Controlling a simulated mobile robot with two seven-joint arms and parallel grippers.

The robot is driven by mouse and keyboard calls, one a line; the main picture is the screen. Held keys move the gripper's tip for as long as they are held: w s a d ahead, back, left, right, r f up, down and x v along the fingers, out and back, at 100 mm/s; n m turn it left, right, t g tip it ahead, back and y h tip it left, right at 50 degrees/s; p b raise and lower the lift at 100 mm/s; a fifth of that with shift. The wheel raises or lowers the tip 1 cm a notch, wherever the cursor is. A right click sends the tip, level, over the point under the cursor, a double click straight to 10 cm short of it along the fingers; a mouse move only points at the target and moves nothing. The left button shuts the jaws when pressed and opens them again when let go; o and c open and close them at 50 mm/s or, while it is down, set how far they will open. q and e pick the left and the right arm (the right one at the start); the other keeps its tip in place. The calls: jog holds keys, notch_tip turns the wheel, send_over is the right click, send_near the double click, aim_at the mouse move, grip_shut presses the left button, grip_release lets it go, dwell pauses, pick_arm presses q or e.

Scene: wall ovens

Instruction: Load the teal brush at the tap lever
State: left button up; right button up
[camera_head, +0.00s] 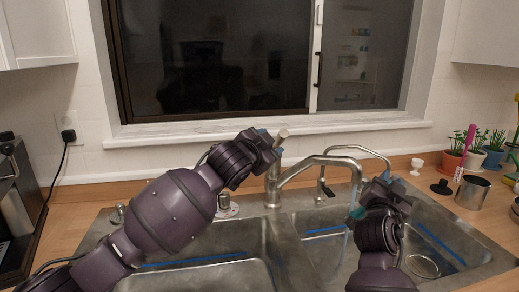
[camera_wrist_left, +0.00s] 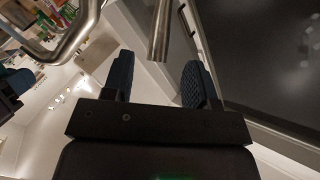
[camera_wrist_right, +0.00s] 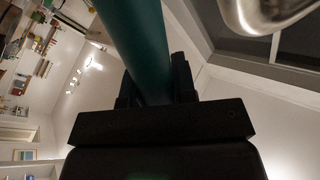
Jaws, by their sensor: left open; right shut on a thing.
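The tap (camera_head: 320,163) stands behind the double sink, its spout curving right. Its metal lever (camera_head: 281,135) points up beside my left gripper (camera_head: 268,143). In the left wrist view the lever (camera_wrist_left: 161,30) stands between the open fingers of my left gripper (camera_wrist_left: 158,82), with gaps visible on both sides. My right gripper (camera_head: 382,187) is over the right basin, beside the spout's end. It is shut on the teal brush; the handle (camera_wrist_right: 140,45) crosses the jaws in the right wrist view. In the head view only a small teal part (camera_head: 356,213) shows; the bristles cannot be made out.
The left basin (camera_head: 215,275) and right basin (camera_head: 425,262) look empty apart from blue streaks. A thinner faucet (camera_head: 360,149) stands behind. A steel cup (camera_head: 472,191), black stopper (camera_head: 441,187), white egg cup (camera_head: 417,166) and potted plants (camera_head: 473,158) stand right. A coffee machine (camera_head: 18,210) is left.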

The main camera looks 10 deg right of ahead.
aim_at(278, 140)
pick_arm(q)
jog(key=shift+v, duration=2.15)
jog(key=shift+m+h, duration=0.4)
jog(key=shift+h, duration=0.4)
jog(key=shift+w+a+f+x, duration=0.1)
jog(key=shift+f+x, duration=0.1)
jog(key=shift+x, duration=1.75)
jog(key=shift+w+a+f+x, duration=0.1)
jog(key=shift+a+f+x, duration=0.05)
jog(key=shift+x, duration=1.85)
jog(key=shift+w+a+f+x, duration=0.1)
jog(key=shift+f+x, duration=0.1)
jog(key=shift+x, duration=1.75)
grip_shut()
